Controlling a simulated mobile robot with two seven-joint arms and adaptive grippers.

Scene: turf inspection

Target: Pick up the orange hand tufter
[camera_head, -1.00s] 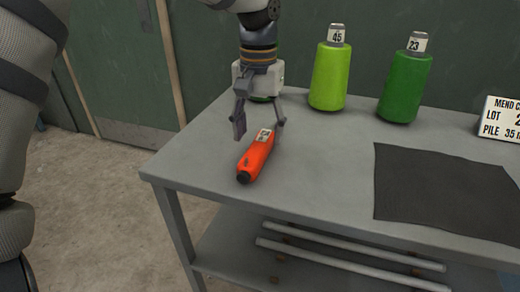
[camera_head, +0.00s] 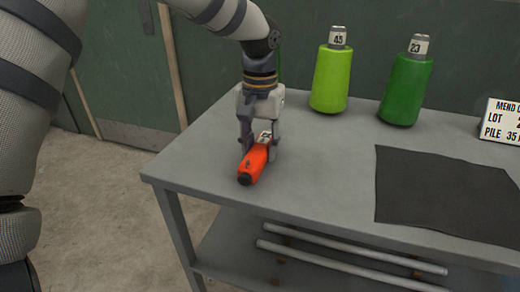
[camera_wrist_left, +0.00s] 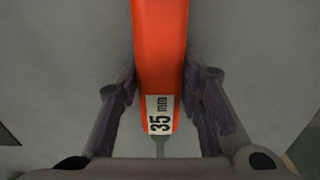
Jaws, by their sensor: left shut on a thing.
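The orange hand tufter (camera_head: 254,163) lies on the grey table near its left end, its dark end toward the front edge. My left gripper (camera_head: 260,147) is down over its rear part, one finger on each side, shut on it. In the left wrist view the tufter (camera_wrist_left: 160,50) runs between the two fingers (camera_wrist_left: 160,92), with a white label reading 35 mm. I cannot tell whether it is lifted off the table. My right gripper is not in view.
The tabletop between tufter and mat is clear.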

